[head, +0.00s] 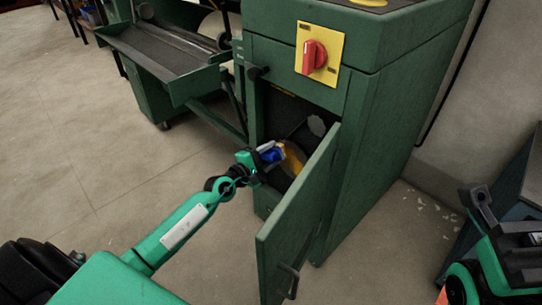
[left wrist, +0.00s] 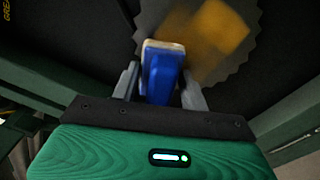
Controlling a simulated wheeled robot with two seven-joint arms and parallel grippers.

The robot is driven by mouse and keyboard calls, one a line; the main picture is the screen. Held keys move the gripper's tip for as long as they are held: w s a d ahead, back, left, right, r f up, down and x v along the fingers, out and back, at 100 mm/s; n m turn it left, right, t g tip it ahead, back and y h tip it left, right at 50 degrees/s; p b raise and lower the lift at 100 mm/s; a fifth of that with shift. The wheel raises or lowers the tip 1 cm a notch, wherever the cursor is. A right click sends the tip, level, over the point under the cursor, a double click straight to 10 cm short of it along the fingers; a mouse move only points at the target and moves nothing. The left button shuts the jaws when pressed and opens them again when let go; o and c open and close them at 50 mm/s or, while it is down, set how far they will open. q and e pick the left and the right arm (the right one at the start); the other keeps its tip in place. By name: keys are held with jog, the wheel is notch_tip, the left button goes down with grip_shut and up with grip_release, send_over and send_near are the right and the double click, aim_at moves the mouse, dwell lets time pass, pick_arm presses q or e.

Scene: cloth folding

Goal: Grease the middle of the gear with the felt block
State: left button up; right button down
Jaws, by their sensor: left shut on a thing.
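My left gripper (head: 268,152) reaches into the open green cabinet and is shut on a blue block with a pale end, the felt block (head: 273,155). In the left wrist view the felt block (left wrist: 163,72) stands between the fingers of my left gripper (left wrist: 160,85), pale end pointing inward. Beyond it is a grey toothed gear (left wrist: 232,68), partly hidden by the block, with a blurred yellow-orange patch over its face. I cannot tell whether the block touches the gear. My right gripper (head: 505,230) is at the right edge, away from the cabinet; its finger gap is unclear.
The cabinet door (head: 300,215) stands open just right of my left gripper. The green cabinet (head: 370,130) carries a red rotary switch (head: 314,57) on a yellow plate. A machine with a tray (head: 160,50) stands behind left. The floor (head: 110,150) at left is clear.

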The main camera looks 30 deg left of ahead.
aim_at(284, 158)
pick_arm(q)
jog(key=shift+s+d+p, duration=0.25)
jog(key=shift+d+p, duration=0.3)
jog(key=shift+d, duration=0.05)
jog(key=shift+s+d+p, duration=0.2)
jog(key=shift+d+p, duration=0.35)
jog(key=shift+s+d+f+p, duration=0.1)
jog(key=shift+s+d+p, duration=0.2)
jog(key=shift+d, duration=0.25)
jog(key=shift+s+d+p, duration=0.15)
jog(key=shift+d+p, duration=0.6)
jog(key=shift+d, duration=0.05)
jog(key=shift+s+d+p, duration=0.25)
jog(key=shift+d+p, duration=0.25)
jog(key=shift+d, duration=0.4)
jog(key=shift+s+d+p, duration=0.3)
jog(key=shift+d+p, duration=0.45)
jog(key=shift+d, duration=0.05)
jog(key=shift+s+d, duration=0.2)
jog(key=shift+d, duration=0.55)
jog(key=shift+p, duration=0.3)
